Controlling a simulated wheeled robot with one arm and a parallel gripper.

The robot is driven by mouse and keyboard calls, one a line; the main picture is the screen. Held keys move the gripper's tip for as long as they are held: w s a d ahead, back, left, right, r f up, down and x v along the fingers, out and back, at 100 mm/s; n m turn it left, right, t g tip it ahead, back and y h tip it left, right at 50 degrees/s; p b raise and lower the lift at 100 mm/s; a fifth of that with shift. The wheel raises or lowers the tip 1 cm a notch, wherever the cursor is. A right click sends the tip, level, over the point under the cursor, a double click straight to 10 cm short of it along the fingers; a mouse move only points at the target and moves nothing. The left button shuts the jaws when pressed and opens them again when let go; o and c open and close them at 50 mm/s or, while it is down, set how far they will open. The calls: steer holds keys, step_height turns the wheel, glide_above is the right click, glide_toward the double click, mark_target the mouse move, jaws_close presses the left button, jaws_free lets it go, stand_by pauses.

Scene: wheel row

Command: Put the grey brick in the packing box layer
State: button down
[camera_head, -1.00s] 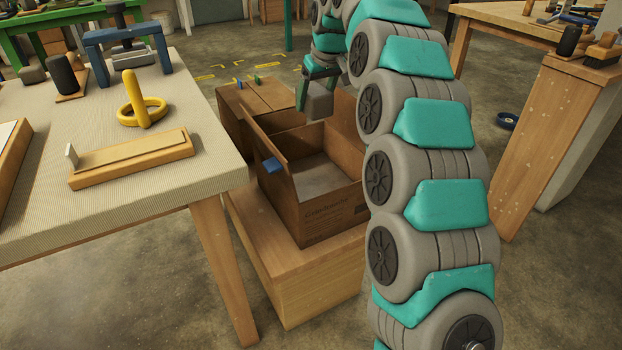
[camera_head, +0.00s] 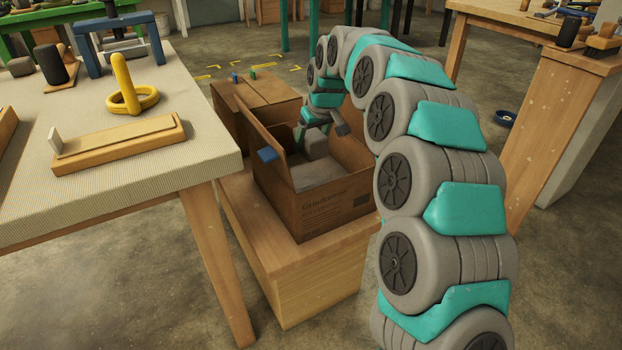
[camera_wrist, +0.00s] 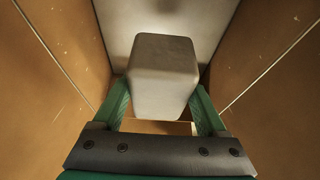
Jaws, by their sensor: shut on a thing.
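The grey brick (camera_head: 315,147) is inside the open cardboard packing box (camera_head: 330,207), in its far part. In the wrist view the brick (camera_wrist: 163,72) fills the middle, between the two green fingers of my gripper (camera_wrist: 162,112). My gripper (camera_head: 308,135) is shut on it and reaches down into the box from above. A flat grey layer (camera_head: 316,173) covers the box floor; it also shows beyond the brick in the wrist view (camera_wrist: 120,22). Whether the brick touches the layer I cannot tell.
The box walls (camera_wrist: 55,75) rise close on both sides of my gripper. The box stands on a wooden block (camera_head: 320,285), beside another, closed box (camera_head: 262,93). A table (camera_head: 90,195) with a yellow ring piece (camera_head: 133,100) is at the left.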

mark_target(320, 146)
step_height(320, 146, down, 9)
steer(key=shift+f, duration=0.15)
stand_by(0.4)
steer(key=shift+f, duration=0.1)
jaws_free()
steer(key=v, duration=1.2)
steer(key=s+d+f+m+g+h, duration=0.1)
steer(key=s+d, duration=0.5)
steer(key=s, duration=0.9)
steer(key=s+d+f+m+g, duration=0.2)
steer(key=s+d, duration=0.4)
steer(key=s, duration=1)
steer(key=s+d+f+m+g+h, duration=0.1)
steer(key=s+d, duration=0.5)
steer(key=s, duration=1)
step_height(320, 146, down, 2)
steer(key=m+g, duration=0.1)
steer(key=m, duration=0.1)
steer(key=shift+s+d+f+m+g+h, duration=0.15)
steer(key=shift+d+m+g+h, duration=0.15)
steer(key=shift+m, duration=0.1)
